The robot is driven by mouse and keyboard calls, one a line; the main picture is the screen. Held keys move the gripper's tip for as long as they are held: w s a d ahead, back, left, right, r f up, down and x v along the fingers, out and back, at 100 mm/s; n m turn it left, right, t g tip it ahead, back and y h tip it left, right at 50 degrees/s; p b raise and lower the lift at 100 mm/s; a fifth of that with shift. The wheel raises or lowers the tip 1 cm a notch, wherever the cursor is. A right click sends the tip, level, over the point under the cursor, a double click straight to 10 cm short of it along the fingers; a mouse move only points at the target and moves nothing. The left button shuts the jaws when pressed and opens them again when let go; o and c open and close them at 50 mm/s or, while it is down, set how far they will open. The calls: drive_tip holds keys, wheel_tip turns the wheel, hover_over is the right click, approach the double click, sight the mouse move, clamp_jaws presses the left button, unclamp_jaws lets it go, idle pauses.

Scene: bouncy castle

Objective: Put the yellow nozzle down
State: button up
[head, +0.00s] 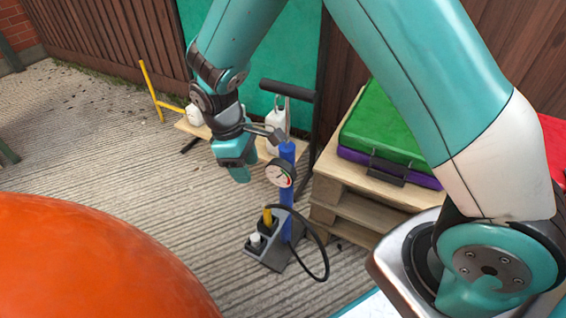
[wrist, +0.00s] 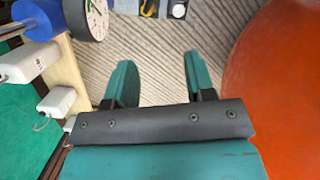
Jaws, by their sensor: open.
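The yellow nozzle (head: 267,217) stands upright in a slot of the grey holder (head: 268,254) at the foot of the blue pump (head: 288,203). The nozzle also shows at the top edge of the wrist view (wrist: 149,8), partly cut off. A white nozzle (head: 254,240) sits in the holder in front of it. My gripper (head: 240,174) is above and to the left of the holder, beside the pump's gauge (head: 279,174). In the wrist view its two teal fingers (wrist: 160,80) are apart with only ground between them. It is open and empty, clear of the nozzle.
A black hose (head: 321,250) loops right of the pump. A wooden pallet (head: 350,196) with green and purple cases stands at right. A big orange rounded shape (head: 90,260) fills the lower left.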

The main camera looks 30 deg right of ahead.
drive_tip(key=s+r+m+t+y, duration=0.2)
drive_tip(key=s+r+y, duration=0.4)
drive_tip(key=s+r, duration=1.3)
drive_tip(key=shift+s+r+m, duration=0.3)
drive_tip(key=shift+s+m, duration=0.2)
drive_tip(key=shift+s, duration=0.25)
